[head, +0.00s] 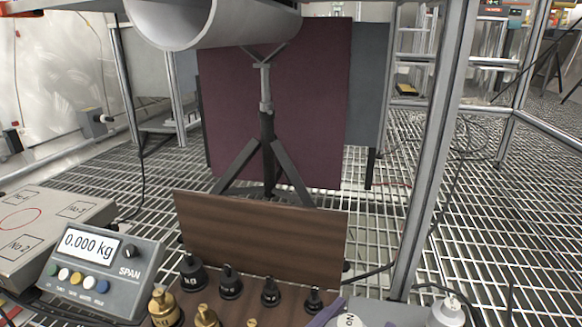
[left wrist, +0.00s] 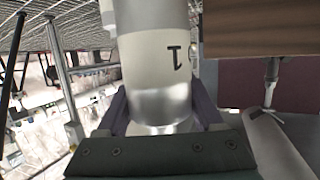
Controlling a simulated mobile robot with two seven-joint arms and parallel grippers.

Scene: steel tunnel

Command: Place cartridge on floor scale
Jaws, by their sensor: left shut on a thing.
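The scale platform (head: 50,230) is a beige-grey plate at the left edge of the head view, with a red circle and numbered boxes on it. No object shows on its visible part. Its grey indicator (head: 120,290) in front reads 0.000 kg. My left gripper (left wrist: 160,105) is shut on the cartridge (left wrist: 155,60), a pale cylinder marked "1", between its purple fingers. In the head view the cartridge (head: 365,311) shows only its pale top at the bottom edge, right of the indicator and away from the platform. My right gripper is not in view.
Several black weights (head: 230,284) and brass weights (head: 163,306) stand before a brown wooden board (head: 260,235). A white-topped object (head: 450,311) stands at lower right. A tripod stand (head: 266,130) and a metal post (head: 430,160) rise from the grating floor (head: 480,220).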

